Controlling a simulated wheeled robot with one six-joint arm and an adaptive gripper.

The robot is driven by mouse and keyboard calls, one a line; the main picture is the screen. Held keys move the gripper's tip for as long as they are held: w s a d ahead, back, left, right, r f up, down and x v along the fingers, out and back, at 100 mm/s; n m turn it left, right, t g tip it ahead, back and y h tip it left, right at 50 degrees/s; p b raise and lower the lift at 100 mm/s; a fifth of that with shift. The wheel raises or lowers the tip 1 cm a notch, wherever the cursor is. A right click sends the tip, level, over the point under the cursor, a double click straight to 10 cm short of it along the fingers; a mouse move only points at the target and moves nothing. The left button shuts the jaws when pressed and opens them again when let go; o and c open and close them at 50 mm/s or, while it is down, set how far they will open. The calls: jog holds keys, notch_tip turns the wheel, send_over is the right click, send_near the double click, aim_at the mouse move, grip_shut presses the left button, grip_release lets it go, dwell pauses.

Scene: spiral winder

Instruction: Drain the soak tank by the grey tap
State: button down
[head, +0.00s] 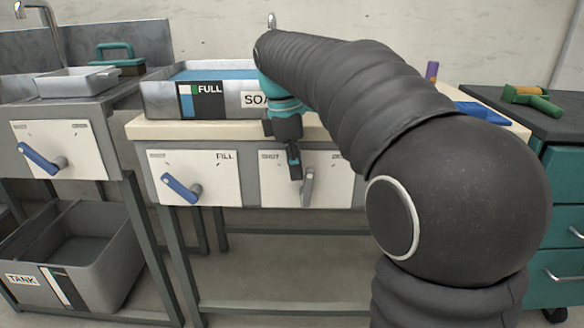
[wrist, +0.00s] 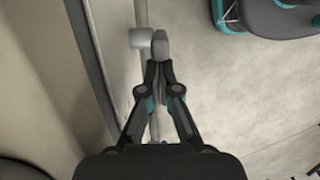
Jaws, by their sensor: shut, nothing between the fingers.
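The soak tank (head: 160,105) stands on the bench in the head view, with blue liquid near its rim and a gauge plate (head: 201,100) marked FULL. Below it, the grey tap (head: 308,188) sits on a white panel (head: 335,178), its handle roughly upright with a slight lean. Small marks at the panel's upper corners are hard to read. My gripper (head: 295,172) is shut and empty, pointing down just left of the tap handle. In the wrist view, my fingertips (wrist: 159,66) are close to the grey handle (wrist: 161,47); I cannot tell whether they touch.
A blue-handled tap (head: 180,188) is on the FILL panel to the left. Another blue tap (head: 42,160) is on the left sink unit. A grey bin (head: 100,255) marked TANK sits low left. A teal cabinet (head: 562,220) stands at right.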

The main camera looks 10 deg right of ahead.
aim_at(313, 169)
jog(key=shift+d, duration=0.1)
jog(key=shift+s+d+r+y+p, duration=0.15)
jog(key=shift+d+r+y+p, duration=0.1)
jog(key=shift+d+y+p, duration=0.3)
jog(key=shift+s+d+r+y+p, duration=0.15)
jog(key=shift+s+d+y+p, duration=0.1)
jog(key=shift+d+p, duration=0.55)
jog(key=shift+d+f, duration=0.2)
jog(key=shift+f, duration=0.05)
notch_tip(313, 169, up, 12)
jog(key=p, duration=0.5)
jog(key=shift+f, duration=0.2)
jog(key=shift+a, duration=0.1)
dwell(5.0)
